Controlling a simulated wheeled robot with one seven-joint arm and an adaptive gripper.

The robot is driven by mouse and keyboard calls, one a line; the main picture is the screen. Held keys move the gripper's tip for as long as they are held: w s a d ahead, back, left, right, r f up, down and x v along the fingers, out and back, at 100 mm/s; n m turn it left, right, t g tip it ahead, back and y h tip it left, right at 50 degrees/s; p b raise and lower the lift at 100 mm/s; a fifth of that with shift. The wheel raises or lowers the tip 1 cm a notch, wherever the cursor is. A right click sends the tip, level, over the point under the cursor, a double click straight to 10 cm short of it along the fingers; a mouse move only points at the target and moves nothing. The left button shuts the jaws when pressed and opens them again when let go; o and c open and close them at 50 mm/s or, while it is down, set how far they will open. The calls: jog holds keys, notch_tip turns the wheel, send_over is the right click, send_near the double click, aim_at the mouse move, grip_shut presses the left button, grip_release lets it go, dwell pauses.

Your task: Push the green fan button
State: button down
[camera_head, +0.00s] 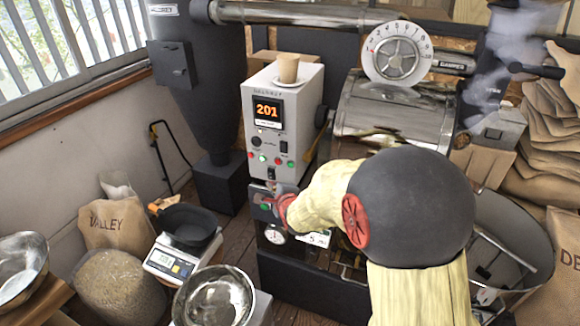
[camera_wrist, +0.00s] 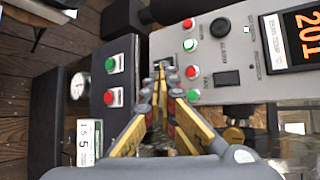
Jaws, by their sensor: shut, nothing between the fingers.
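The grey control panel (camera_head: 290,120) carries a row of red and green buttons below its orange 201 display. In the wrist view, a green button (camera_wrist: 193,95) sits beside a red button (camera_wrist: 190,72), near small lettering that seems to read FAN. Another green button (camera_wrist: 190,45) pairs with a red one farther up. My gripper (camera_wrist: 161,68) is shut and empty, its fingertips near the panel's lower edge, beside these buttons. In the head view my gripper (camera_head: 281,203) is partly hidden by my arm. I cannot tell whether the tips touch anything.
A dark lower box (camera_wrist: 108,85) has its own green and red buttons. A paper cup (camera_head: 288,68) stands on the panel's top. The metal roaster drum (camera_head: 390,105) is right of the panel; a scale with a black bowl (camera_head: 190,222) is left.

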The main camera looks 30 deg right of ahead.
jog(key=shift+d, duration=0.1)
jog(key=p, duration=0.2)
send_near(286, 169)
jog(key=shift+w+a+f, duration=0.1)
jog(key=shift+w+a, duration=0.15)
jog(key=shift+w, duration=0.4)
jog(key=shift+w+a, duration=0.25)
jog(key=shift+w, duration=0.45)
jog(key=shift+w+a+f, duration=0.1)
jog(key=shift+w+a, duration=0.2)
jog(key=shift+w, duration=0.35)
jog(key=shift+d+r, duration=0.1)
jog(key=shift+d, duration=0.05)
jog(key=shift+w+d+p, duration=0.2)
jog(key=shift+w+p, duration=0.05)
jog(key=shift+p, duration=0.15)
jog(key=shift+w+d, duration=0.25)
jog(key=shift+d, duration=0.1)
dwell(0.4)
jog(key=shift+a, duration=0.1)
jog(key=shift+s+a, duration=0.55)
jog(key=shift+a, duration=0.05)
dwell(0.3)
